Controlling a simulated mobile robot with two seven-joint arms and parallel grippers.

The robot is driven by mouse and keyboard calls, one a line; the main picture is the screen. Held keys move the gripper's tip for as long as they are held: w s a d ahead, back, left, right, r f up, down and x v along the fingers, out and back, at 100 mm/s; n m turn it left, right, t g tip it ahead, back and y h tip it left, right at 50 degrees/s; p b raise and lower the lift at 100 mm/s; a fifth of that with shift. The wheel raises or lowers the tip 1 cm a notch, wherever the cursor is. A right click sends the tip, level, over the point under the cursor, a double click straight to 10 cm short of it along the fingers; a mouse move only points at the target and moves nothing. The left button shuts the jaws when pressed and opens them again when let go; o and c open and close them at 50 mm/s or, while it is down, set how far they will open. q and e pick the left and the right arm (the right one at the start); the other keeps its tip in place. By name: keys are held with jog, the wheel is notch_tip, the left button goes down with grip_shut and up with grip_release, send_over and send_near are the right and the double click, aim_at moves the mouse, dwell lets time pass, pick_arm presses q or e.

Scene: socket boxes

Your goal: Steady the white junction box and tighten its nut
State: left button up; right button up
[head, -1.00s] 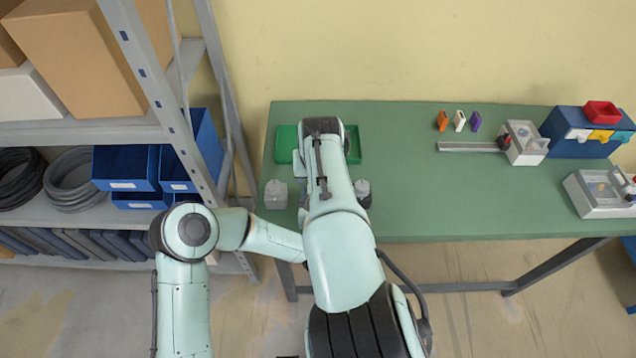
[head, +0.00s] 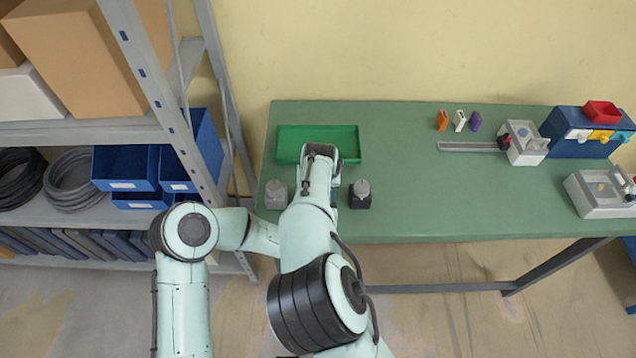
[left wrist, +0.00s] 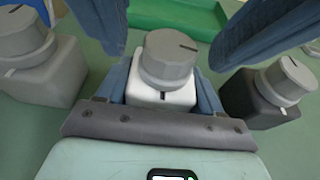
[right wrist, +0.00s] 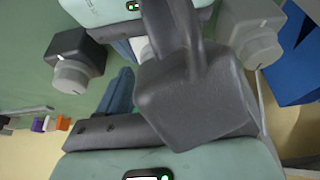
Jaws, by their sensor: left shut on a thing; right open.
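The white junction box (left wrist: 162,97) stands on the green table, with a round grey nut (left wrist: 168,60) on top. My left gripper (left wrist: 162,88) is shut on the box, one blue finger on each side. My right gripper (left wrist: 168,45) is open, its two blue fingers spread on either side of the nut with a gap. In the right wrist view, one right finger (right wrist: 120,92) shows; a dark grey part hides the other and most of the white box. In the head view, my arm hides the white box and both fingertips.
A grey box (head: 276,195) stands left of the white one and a black box (head: 360,195) right, both with grey knobs. A green tray (head: 340,135) lies behind. Coloured pieces (head: 459,120) and fixtures (head: 525,143) are at the right. A shelf (head: 70,130) stands left.

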jog(key=c, duration=1.1)
jog(key=shift+m, duration=0.3)
jog(key=shift+a+m+h, duration=0.15)
jog(key=shift+m+h, duration=0.35)
jog(key=shift+m, duration=0.75)
jog(key=shift+a+m+h, duration=0.1)
jog(key=shift+m+h, duration=0.4)
jog(key=shift+m, duration=0.75)
jog(key=o, duration=1.1)
